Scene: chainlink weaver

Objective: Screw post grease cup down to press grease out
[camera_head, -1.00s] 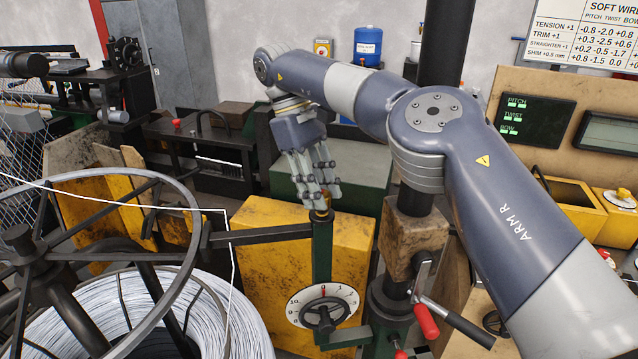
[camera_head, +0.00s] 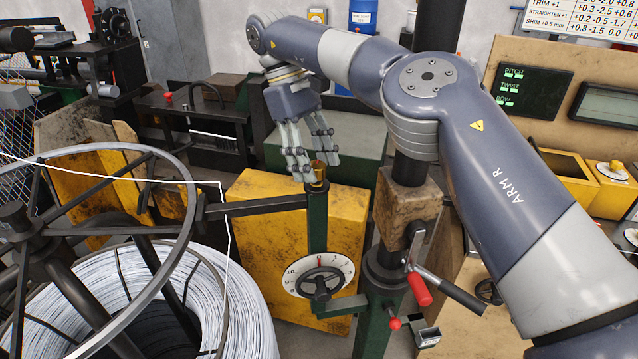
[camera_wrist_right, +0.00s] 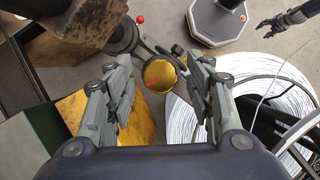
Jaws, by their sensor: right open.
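The brass grease cup (camera_head: 319,172) sits on top of the green post (camera_head: 318,225). My right gripper (camera_head: 319,167) is open, pointing down with its fingertips on either side of the cup. In the right wrist view, the round yellow cup top (camera_wrist_right: 160,74) with a red mark shows between the two spread fingers, with visible gaps on both sides. A dark gripper (camera_wrist_right: 268,24), seemingly my left, shows small at the upper right of that view; its opening is unclear.
A dial with a black handwheel (camera_head: 322,278) is low on the post. A dark horizontal arm (camera_head: 255,206) joins the post from the left. A wire coil (camera_head: 235,310) and wheel frame stand left. A red-handled lever (camera_head: 420,290) is right.

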